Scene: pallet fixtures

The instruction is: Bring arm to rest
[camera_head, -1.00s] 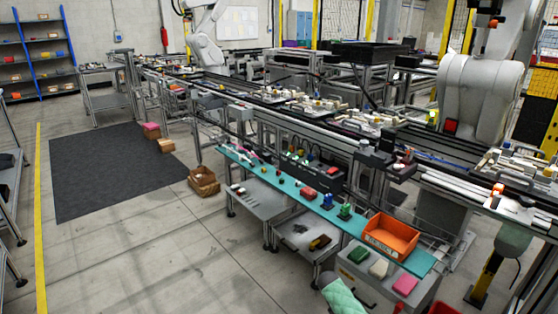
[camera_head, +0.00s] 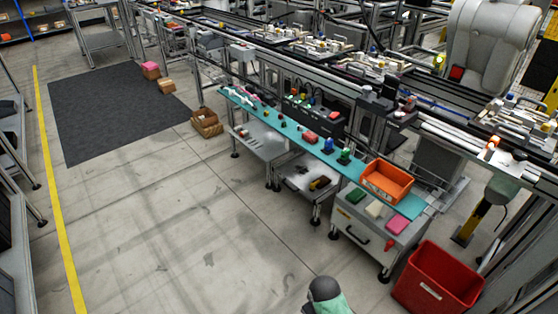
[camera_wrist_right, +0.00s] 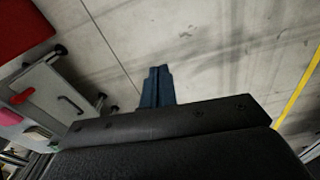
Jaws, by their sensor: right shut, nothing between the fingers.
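My right gripper (camera_wrist_right: 158,84) shows in the right wrist view as two blue fingers pressed together, with nothing between them. It hangs over bare concrete floor, apart from the bench and bin. In the head view, a rounded grey and pale green part of my right arm shows at the bottom edge, and its gripper is out of sight there. My left arm and gripper are in neither view.
A red bin (camera_head: 440,277) stands on the floor at lower right, and its corner shows in the wrist view (camera_wrist_right: 24,26). A teal shelf (camera_head: 268,122) holds small parts and an orange bin (camera_head: 386,181). Cardboard boxes (camera_head: 206,122) lie beside it. The floor at centre left is clear.

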